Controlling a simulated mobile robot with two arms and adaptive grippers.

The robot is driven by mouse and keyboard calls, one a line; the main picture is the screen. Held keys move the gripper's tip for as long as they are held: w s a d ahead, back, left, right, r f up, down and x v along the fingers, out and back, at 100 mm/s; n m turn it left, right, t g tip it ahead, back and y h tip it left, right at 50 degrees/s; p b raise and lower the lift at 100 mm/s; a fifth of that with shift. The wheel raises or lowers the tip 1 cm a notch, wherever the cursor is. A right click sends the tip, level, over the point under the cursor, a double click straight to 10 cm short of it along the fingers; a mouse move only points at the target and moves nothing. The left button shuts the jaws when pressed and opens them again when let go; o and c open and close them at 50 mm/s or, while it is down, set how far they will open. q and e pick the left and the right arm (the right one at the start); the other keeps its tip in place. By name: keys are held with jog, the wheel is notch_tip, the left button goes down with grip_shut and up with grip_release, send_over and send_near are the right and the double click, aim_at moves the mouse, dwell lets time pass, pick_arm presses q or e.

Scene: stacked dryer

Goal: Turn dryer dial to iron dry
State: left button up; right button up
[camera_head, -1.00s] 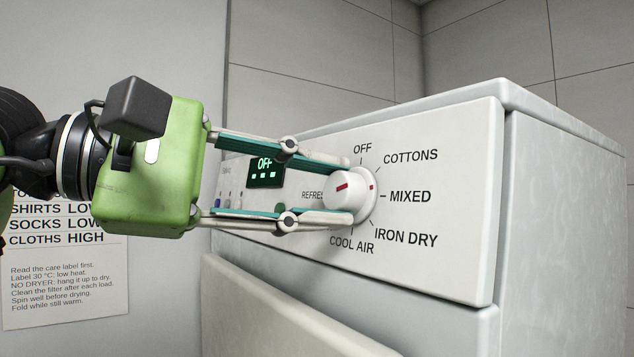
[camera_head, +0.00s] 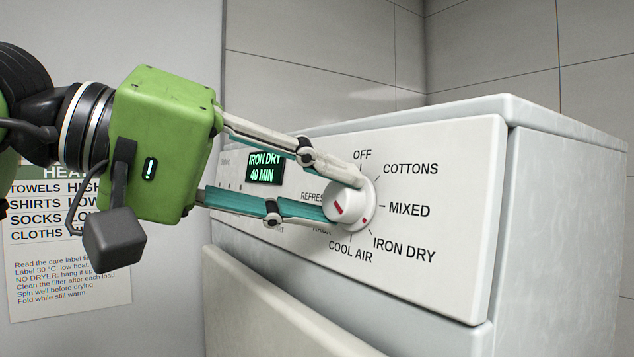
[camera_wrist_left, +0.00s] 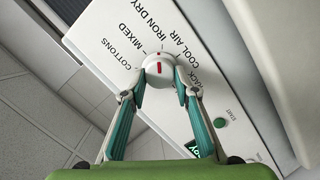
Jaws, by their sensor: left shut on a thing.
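The dryer dial (camera_head: 346,204) is a white round knob with red marks on the panel of the white dryer (camera_head: 430,150). Its red mark points down-right, toward the IRON DRY label (camera_head: 404,247). The display (camera_head: 264,168) reads IRON DRY, 40 MIN. My left gripper (camera_head: 340,192) is shut on the dial, a finger on each side, with the wrist rolled. The dial also shows in the left wrist view (camera_wrist_left: 158,68) between the fingertips, its mark in line with IRON DRY. My right gripper is not in view.
Around the dial are the labels OFF, COTTONS, MIXED, COOL AIR and others partly hidden by my fingers. A green start button (camera_wrist_left: 220,122) shows in the wrist view. A care notice (camera_head: 68,260) hangs on the wall at left. A pale panel (camera_head: 270,315) lies below the controls.

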pick_arm(q)
jog(key=shift+m, duration=0.7)
jog(key=o, duration=1.1)
jog(key=shift+r, duration=0.1)
jog(key=v, duration=1.2)
